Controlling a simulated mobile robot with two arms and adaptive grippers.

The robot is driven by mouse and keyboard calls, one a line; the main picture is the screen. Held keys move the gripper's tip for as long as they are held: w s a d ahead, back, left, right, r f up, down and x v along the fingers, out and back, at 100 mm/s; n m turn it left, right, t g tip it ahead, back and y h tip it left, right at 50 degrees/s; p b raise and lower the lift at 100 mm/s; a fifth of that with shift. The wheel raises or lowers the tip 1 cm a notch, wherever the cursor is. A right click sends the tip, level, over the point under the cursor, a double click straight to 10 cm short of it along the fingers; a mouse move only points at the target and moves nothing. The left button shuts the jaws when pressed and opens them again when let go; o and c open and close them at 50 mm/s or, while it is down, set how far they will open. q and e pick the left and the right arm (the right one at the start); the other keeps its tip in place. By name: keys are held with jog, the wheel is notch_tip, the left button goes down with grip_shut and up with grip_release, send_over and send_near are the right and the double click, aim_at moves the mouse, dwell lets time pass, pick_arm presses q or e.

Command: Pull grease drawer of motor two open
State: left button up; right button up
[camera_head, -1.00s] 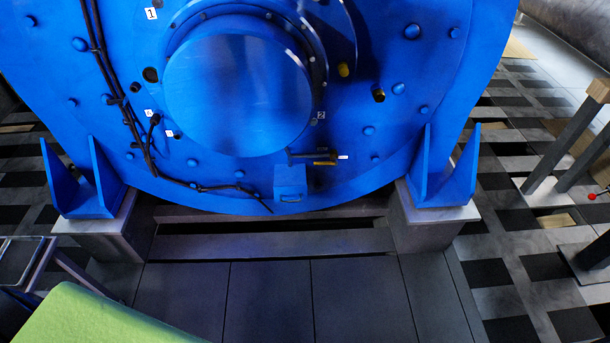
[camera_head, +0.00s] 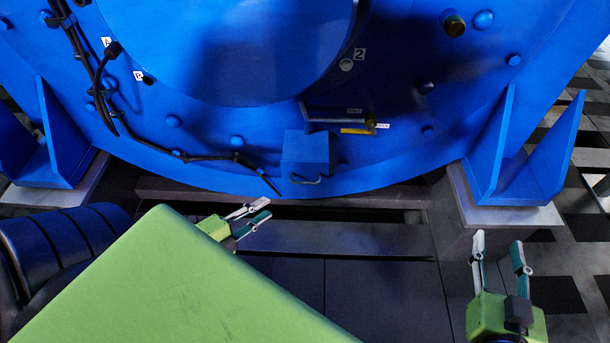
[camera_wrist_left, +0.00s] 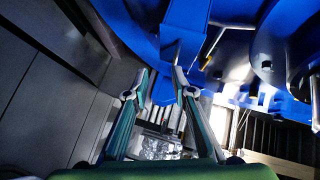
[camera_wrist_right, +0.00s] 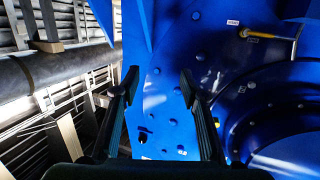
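The blue grease drawer (camera_head: 305,152) is a small box with a handle (camera_head: 305,180) along its lower front edge. It sits low on the face of the big blue motor (camera_head: 240,130), below the label 2, and looks shut. My left gripper (camera_head: 262,210) is open and empty, below and to the left of the drawer, apart from it. In the left wrist view its two fingers (camera_wrist_left: 158,80) stand apart, with blue motor parts beyond. My right gripper (camera_head: 498,245) is open and empty, low at the right, in front of the motor's right foot. Its spread fingers (camera_wrist_right: 157,80) show in the right wrist view.
A grease pipe with a yellow part (camera_head: 355,130) sticks out just above and right of the drawer. A black cable (camera_head: 210,158) runs along the motor to the drawer's left. Blue feet (camera_head: 525,165) stand on grey blocks. Dark floor panels (camera_head: 380,290) lie clear below.

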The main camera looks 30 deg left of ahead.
pick_arm(q)
notch_tip(320, 180, up, 2)
jog(key=w+d+m+h+b, duration=0.2)
jog(key=b, duration=0.1)
send_near(305, 182)
jog(key=f+x, duration=0.1)
jog(key=x, duration=0.3)
jog(key=shift+t, duration=0.4)
jog(key=b+x, duration=0.1)
jog(key=x, duration=0.4)
jog(key=shift+w+b, duration=0.25)
jog(key=shift+b, duration=0.05)
jog(key=shift+w+d, duration=0.15)
jog(key=shift+w, duration=0.1)
pick_arm(e)
jog(key=s+r+t+y, duration=0.2)
jog(key=s+r+t, duration=0.2)
jog(key=r, duration=0.6)
jog(key=s+r+t+y, duration=0.2)
jog(key=s+r+t, duration=0.2)
jog(key=r, duration=0.7)
jog(key=shift+t, duration=1.3)
jog(key=shift+a, duration=0.1)
pick_arm(q)
grip_shut()
